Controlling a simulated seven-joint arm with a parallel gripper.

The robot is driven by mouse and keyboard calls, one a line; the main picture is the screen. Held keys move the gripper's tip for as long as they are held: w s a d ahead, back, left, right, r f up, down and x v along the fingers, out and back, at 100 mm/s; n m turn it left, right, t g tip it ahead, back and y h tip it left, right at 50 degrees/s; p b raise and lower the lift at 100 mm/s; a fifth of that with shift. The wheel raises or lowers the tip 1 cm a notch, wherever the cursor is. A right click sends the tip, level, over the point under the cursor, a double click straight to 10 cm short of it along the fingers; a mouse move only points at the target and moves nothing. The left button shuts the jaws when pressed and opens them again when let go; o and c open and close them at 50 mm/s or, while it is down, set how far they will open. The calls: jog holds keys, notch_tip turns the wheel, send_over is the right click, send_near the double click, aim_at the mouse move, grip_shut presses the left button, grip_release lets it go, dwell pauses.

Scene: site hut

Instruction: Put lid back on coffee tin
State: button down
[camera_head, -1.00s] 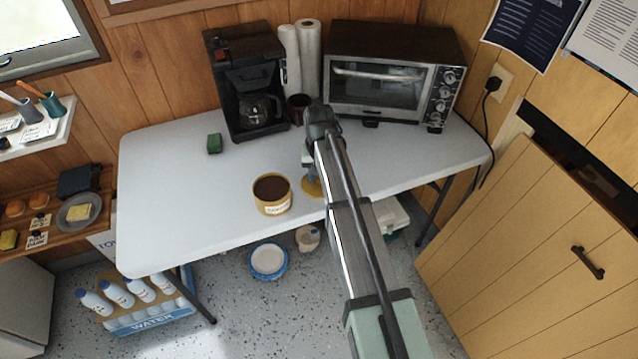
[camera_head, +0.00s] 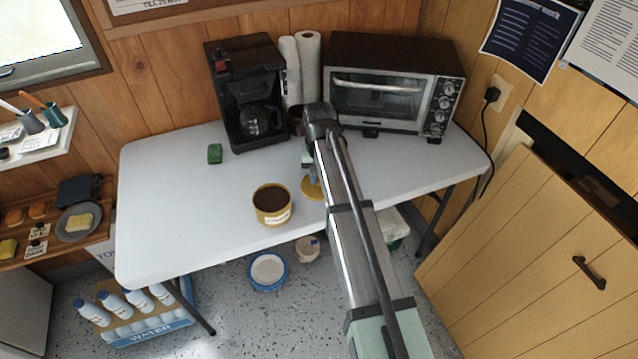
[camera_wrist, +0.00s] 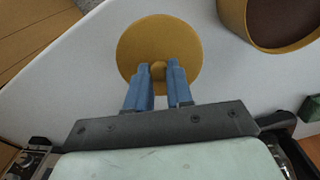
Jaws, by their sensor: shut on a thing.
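The open coffee tin (camera_head: 272,205) is yellow with a pale label and dark contents. It stands upright on the white table, left of my gripper. In the wrist view the tin (camera_wrist: 268,22) shows at the upper right. The round yellow lid (camera_wrist: 160,35) has a small knob (camera_wrist: 158,70) between my blue fingertips. My gripper (camera_wrist: 158,72) is shut on that knob. In the head view the lid (camera_head: 313,190) shows partly behind my arm, right of the tin. I cannot tell whether the lid touches the table.
The white folding table (camera_head: 180,200) is clear to the left of the tin. A green sponge (camera_head: 214,153), a coffee maker (camera_head: 247,95), paper towels (camera_head: 303,65) and a toaster oven (camera_head: 390,85) stand toward the back. A dark mug (camera_head: 296,120) is partly hidden.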

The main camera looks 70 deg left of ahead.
notch_tip(320, 180, up, 5)
jog(key=shift+r, duration=0.1)
jog(key=shift+s+r, duration=0.2)
jog(key=shift+s, duration=0.1)
jog(key=s+r, duration=0.2)
jog(key=s, duration=0.4)
jog(key=s+d+r, duration=0.1)
jog(key=s+r, duration=0.1)
jog(key=s, duration=0.5)
jog(key=shift+s+r+n, duration=0.25)
jog(key=shift+s+n, duration=0.05)
jog(key=shift+d+f, duration=0.1)
jog(key=shift+f, duration=0.1)
jog(key=shift+f, duration=2.95)
jog(key=shift+f, duration=0.2)
